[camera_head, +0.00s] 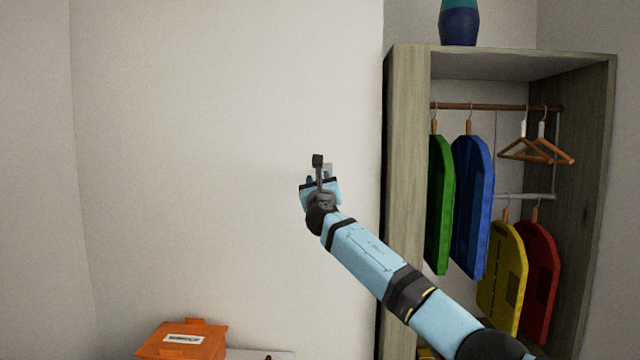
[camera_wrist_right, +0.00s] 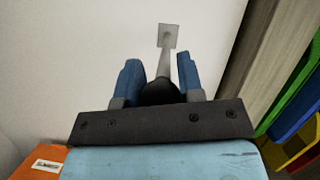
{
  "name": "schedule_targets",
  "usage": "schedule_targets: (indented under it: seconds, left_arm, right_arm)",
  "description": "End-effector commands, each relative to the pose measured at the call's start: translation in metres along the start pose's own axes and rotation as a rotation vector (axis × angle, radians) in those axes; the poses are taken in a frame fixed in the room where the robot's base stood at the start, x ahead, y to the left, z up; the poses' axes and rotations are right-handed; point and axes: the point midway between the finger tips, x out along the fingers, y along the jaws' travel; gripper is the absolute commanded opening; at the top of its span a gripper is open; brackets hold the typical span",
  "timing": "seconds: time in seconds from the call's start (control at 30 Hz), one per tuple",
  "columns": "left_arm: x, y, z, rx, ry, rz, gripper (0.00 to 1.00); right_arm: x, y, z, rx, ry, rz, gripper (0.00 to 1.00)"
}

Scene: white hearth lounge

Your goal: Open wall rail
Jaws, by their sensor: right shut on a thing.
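The wall rail shows in the right wrist view as a small grey square plate (camera_wrist_right: 168,34) on the pale wall, with a grey rod (camera_wrist_right: 165,62) coming out from it toward a dark rounded end (camera_wrist_right: 158,92). My right gripper (camera_wrist_right: 158,66) has its two blue fingers on either side of that dark end and is shut on the rail. In the head view the right gripper (camera_head: 321,180) is up against the wall, left of the wardrobe, and hides most of the rail. A pale bit of the plate (camera_head: 328,168) shows behind it. My left gripper is not in view.
An open wardrobe (camera_head: 407,150) stands close on the right, with green, blue, yellow and red garment shapes and empty hangers (camera_head: 527,150) inside. A vase (camera_head: 458,24) stands on top. An orange box (camera_head: 183,341) is low at the left. The wall left of the gripper is bare.

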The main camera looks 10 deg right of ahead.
Motion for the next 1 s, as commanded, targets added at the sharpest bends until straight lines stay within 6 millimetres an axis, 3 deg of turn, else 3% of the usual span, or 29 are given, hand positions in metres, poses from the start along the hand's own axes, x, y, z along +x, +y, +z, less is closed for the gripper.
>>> schedule_targets:
  seconds: [0.23,0.27,0.37,0.77,1.0]
  left_arm:
    - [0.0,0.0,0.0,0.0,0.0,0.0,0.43]
    - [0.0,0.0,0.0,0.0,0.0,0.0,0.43]
    - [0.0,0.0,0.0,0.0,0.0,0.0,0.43]
    - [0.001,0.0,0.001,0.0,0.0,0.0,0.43]
    - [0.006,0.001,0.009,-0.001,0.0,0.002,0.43]
  right_arm:
    - [0.0,0.0,0.0,0.0,-0.001,0.0,0.0]
    - [0.0,0.0,0.0,0.0,-0.001,0.0,0.37]
    - [0.0,0.0,0.0,0.0,0.0,0.0,0.6]
    - [-0.005,0.0,-0.001,0.002,-0.001,0.001,0.6]
    - [-0.041,0.001,-0.003,0.002,-0.002,0.002,0.6]
